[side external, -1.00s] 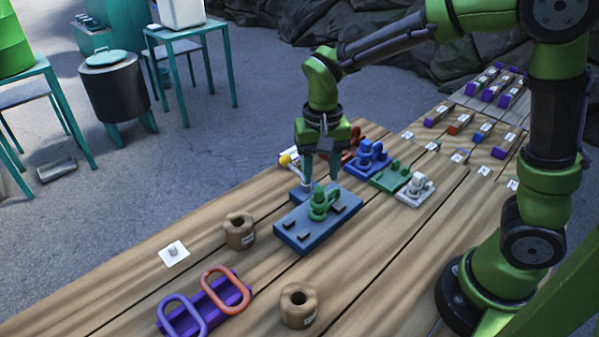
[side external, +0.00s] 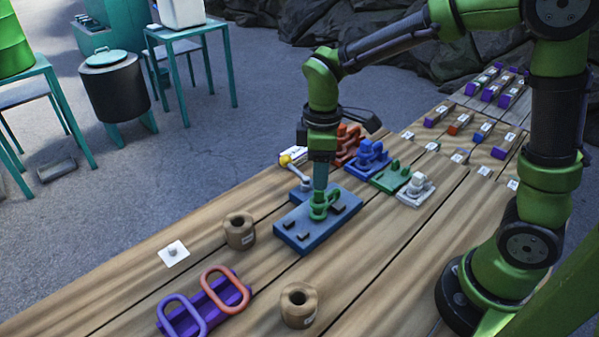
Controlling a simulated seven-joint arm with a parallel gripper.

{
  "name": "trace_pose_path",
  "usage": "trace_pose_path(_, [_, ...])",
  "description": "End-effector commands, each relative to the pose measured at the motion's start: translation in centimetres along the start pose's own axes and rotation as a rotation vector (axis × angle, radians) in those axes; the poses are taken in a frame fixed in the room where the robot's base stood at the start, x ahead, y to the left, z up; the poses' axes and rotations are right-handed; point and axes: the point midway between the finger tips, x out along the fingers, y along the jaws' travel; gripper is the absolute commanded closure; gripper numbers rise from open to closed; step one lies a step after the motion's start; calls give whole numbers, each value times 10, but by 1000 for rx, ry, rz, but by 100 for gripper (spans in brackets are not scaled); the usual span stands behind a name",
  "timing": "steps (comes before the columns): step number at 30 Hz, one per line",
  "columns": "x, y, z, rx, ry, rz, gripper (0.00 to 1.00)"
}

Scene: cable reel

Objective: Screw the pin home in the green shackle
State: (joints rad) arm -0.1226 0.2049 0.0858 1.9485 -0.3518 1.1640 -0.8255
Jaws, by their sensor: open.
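The green shackle (side external: 326,209) stands on a blue plate (side external: 292,235) with small dark blocks on it, in the middle of the bench. My gripper (side external: 320,186) points down just above the shackle, in line with its upper left part. It is open. It is seen edge-on, so one finger covers the other. The pin cannot be made out clearly, as the fingers cover part of the shackle. I cannot tell whether the fingers touch it.
Red, blue, green and white shackle pieces (side external: 372,158) stand behind to the right. A yellow-knobbed lever (side external: 287,160) stands close behind the plate. Two brown spools (side external: 239,231) and a purple rack with rings (side external: 208,305) are in front.

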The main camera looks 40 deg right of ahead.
Motion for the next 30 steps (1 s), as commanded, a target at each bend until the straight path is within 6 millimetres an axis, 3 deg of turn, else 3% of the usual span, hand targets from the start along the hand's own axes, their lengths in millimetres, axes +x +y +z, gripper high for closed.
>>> trace_pose_path(8, [2, 0, 0, 2, -1, 0, 55])
trace_pose_path(30, [44, 0, 0, 3, -2, -1, 55])
